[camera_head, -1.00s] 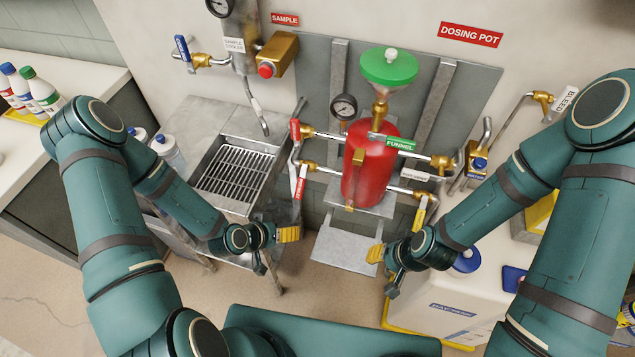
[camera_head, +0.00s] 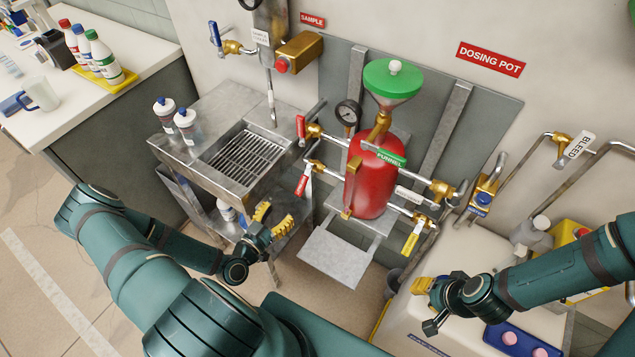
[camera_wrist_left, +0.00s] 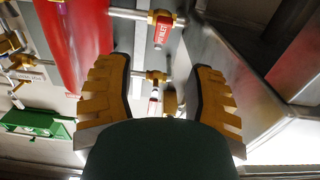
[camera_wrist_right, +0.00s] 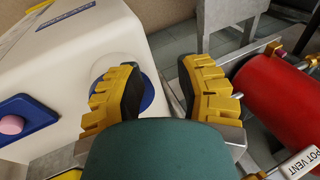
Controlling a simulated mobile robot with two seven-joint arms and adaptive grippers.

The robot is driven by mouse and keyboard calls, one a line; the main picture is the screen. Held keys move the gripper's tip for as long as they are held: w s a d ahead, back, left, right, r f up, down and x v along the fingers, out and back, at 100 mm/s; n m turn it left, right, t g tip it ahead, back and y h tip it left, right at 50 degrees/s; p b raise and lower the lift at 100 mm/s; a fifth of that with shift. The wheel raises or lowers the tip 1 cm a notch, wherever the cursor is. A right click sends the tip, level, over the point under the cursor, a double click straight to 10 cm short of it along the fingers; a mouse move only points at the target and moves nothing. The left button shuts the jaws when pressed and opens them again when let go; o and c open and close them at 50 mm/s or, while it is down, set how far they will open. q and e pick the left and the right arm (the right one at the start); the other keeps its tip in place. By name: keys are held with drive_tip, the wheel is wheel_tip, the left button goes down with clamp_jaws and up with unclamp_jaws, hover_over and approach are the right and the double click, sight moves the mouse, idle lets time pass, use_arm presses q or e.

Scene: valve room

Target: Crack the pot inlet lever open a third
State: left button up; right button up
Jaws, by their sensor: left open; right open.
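The red pot (camera_head: 371,185) hangs on the wall plate, with a green funnel (camera_head: 391,80) on top. Two valves with red levers are on its left pipes. The lower red lever (camera_head: 303,183) hangs tilted down; in the left wrist view this lever (camera_wrist_left: 163,30) reads INLET. The upper red lever (camera_head: 300,127) stands about upright. My left gripper (camera_head: 273,218) is open and empty, below and left of the lower lever, apart from it. In its wrist view the valves show beyond the open fingers (camera_wrist_left: 160,92). My right gripper (camera_wrist_right: 157,88) is open and empty above the white tank.
A steel sink stand (camera_head: 209,165) with a grate is left of the pot. A grey step plate (camera_head: 336,257) juts out below the pot. A yellow lever (camera_head: 411,238) hangs at the pot's lower right. The white tank (camera_head: 400,318) fills the lower right.

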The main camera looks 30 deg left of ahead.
sight(301, 185)
use_arm(q)
drive_tip(key=w, duration=0.9)
drive_tip(key=w+d, duration=0.1)
drive_tip(key=w, duration=0.3)
drive_tip(key=shift+w, duration=0.35)
drive_tip(key=shift+a, duration=0.1)
clamp_jaws()
